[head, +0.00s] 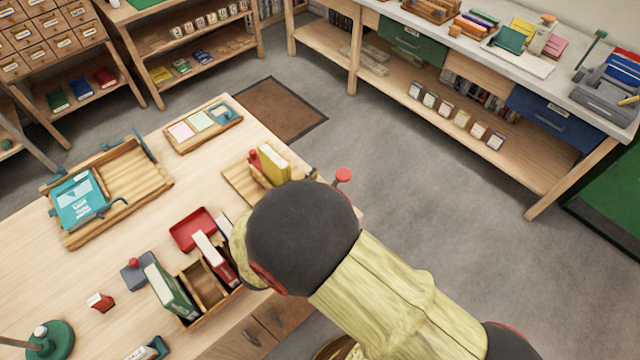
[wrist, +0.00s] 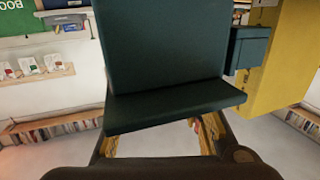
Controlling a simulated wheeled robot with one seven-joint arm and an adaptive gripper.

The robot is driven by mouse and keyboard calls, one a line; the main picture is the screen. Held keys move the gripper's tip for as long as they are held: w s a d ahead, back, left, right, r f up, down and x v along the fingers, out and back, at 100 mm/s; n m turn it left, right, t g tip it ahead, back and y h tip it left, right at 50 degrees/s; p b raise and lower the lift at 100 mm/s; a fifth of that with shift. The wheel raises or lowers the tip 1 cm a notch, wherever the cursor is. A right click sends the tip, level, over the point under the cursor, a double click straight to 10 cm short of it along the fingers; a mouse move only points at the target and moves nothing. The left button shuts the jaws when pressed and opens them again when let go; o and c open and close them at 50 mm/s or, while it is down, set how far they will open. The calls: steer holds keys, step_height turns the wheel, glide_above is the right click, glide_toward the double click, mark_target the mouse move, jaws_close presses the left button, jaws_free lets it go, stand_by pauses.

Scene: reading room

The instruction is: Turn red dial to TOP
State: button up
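A red round knob (head: 343,175) shows at the table's right end, just beyond my arm. It may be the red dial; no pointer or TOP mark is readable. A smaller red knob (head: 133,262) sits on a grey block at the table's left. My gripper is hidden behind my dark, rounded arm link in the head view. In the wrist view, its dark links (wrist: 165,135) show low in the picture, behind a large dark teal panel (wrist: 168,45) with a ledge. I cannot tell whether the panel is held or part of the gripper. No dial is recognisable there.
A yellow book (head: 274,165) stands on a wooden stand by my arm. A red tray (head: 193,229) and a book rack with a green book (head: 171,291) are close on the left. A wooden tray (head: 140,175) lies farther left. Open floor (head: 420,150) separates table and bench.

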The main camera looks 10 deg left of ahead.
stand_by(0.3)
steer(key=v, duration=1.2)
steer(key=shift+o, duration=0.4)
